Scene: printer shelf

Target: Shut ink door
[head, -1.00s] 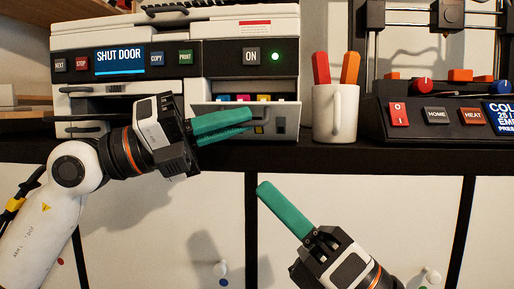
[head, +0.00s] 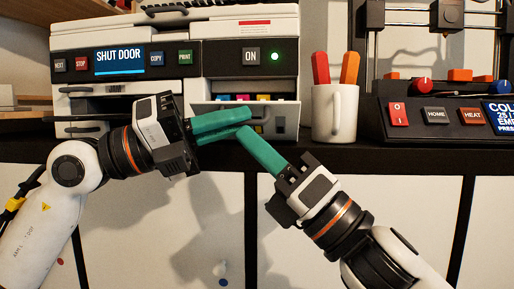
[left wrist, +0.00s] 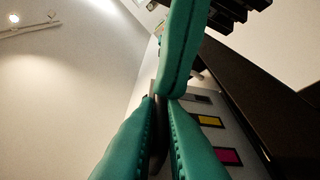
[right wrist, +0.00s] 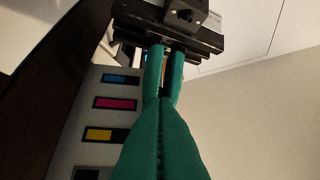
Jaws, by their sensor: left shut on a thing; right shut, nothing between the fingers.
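The printer's ink door (head: 281,126) is a light panel at the lower right of the printer (head: 225,59), below an open bay where coloured ink cartridges (head: 237,97) show. My left gripper (head: 248,115) lies across the front of the door, its green fingers shut on a thin dark piece (left wrist: 157,150) that seems part of the door; the grip point is mostly hidden. My right gripper (head: 242,132) is shut and empty, its tips just below and against or very near the left fingers. In the right wrist view, colour patches (right wrist: 115,103) show beside the fingers.
A white mug (head: 336,115) with red and orange sticks stands right of the printer. Farther right is a dark control box (head: 450,120) with knobs. The dark shelf edge (head: 350,155) runs below. The printer screen (head: 119,60) reads "SHUT DOOR".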

